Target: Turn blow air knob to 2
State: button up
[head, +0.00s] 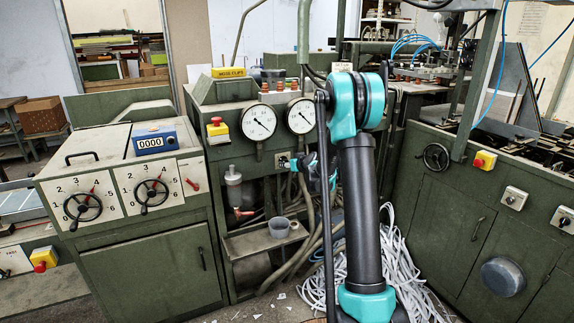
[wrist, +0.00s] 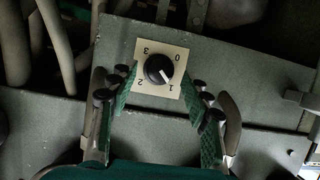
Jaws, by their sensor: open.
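The blow air knob (wrist: 158,68) is a round black knob on a cream square plate (wrist: 178,52) marked 0 to 3, which appears upside down in the wrist view. Its white pointer line aims to the lower right, toward the 1. My gripper (wrist: 158,90) is open, with one green-padded finger on each side of the plate's lower part. The knob lies between and just beyond the fingertips; I see no contact. In the head view the small plate (head: 284,160) shows on the green panel, just left of my gripper (head: 300,164), which my arm partly hides.
Two white gauges (head: 259,122) sit above the knob plate. A red and yellow button (head: 217,129) is to the left. Hoses (head: 310,215) and a grey cup (head: 279,228) on a shelf are below. A cabinet with two dial wheels (head: 82,207) stands further left.

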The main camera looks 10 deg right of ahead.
jog(key=shift+x, duration=1)
grip_shut()
